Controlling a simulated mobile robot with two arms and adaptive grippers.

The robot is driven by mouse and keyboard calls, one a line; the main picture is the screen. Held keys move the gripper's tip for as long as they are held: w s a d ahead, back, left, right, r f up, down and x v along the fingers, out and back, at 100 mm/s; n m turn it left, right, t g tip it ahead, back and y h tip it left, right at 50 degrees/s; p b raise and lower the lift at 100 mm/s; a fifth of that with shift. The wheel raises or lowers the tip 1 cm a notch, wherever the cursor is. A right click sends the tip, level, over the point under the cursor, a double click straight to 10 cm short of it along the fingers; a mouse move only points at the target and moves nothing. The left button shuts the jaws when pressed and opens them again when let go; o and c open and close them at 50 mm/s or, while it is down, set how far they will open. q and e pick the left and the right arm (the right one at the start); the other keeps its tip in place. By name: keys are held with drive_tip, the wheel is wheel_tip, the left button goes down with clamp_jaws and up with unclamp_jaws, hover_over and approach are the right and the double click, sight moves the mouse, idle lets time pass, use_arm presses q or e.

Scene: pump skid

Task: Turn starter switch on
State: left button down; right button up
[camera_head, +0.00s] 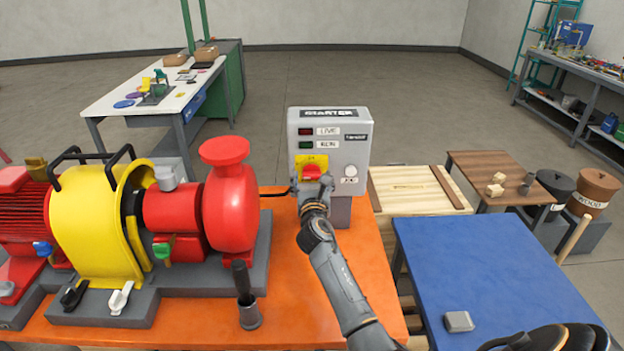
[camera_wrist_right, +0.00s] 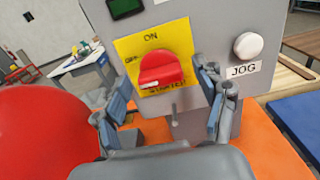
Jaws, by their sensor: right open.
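The grey starter box (camera_head: 330,139) stands at the back right of the orange bench. Its red rotary switch (camera_wrist_right: 162,69) sits on a yellow plate (camera_wrist_right: 125,47), with ON printed above it and a partly covered OFF at its left. The switch's ridge lies roughly crosswise, not pointing up at ON. My right gripper (camera_head: 312,186) is just in front of the switch. In the right wrist view its open fingers (camera_wrist_right: 165,85) stand on either side of and below the switch, with no clear contact. The switch also shows above the gripper in the head view (camera_head: 312,171).
A white JOG button (camera_head: 350,171) is right of the switch. LIVE (camera_head: 305,132) and RUN (camera_head: 306,146) lamps are above, both looking dark. The red pump housing (camera_head: 231,205) stands close at left. A blue table (camera_head: 480,265) is at right.

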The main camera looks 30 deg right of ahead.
drive_tip(key=c, duration=1.2)
drive_tip(key=shift+o, duration=0.2)
drive_tip(key=m+b, duration=0.1)
drive_tip(key=m, duration=0.2)
drive_tip(key=shift+m, duration=0.4)
drive_tip(key=m+b, duration=0.1)
drive_tip(key=m, duration=0.3)
drive_tip(key=shift+f+m, duration=0.1)
drive_tip(key=shift+m, duration=0.2)
drive_tip(key=m+b, duration=0.2)
drive_tip(key=m, duration=0.3)
drive_tip(key=shift+m+b, duration=0.9)
drive_tip(key=shift+m, duration=1.3)
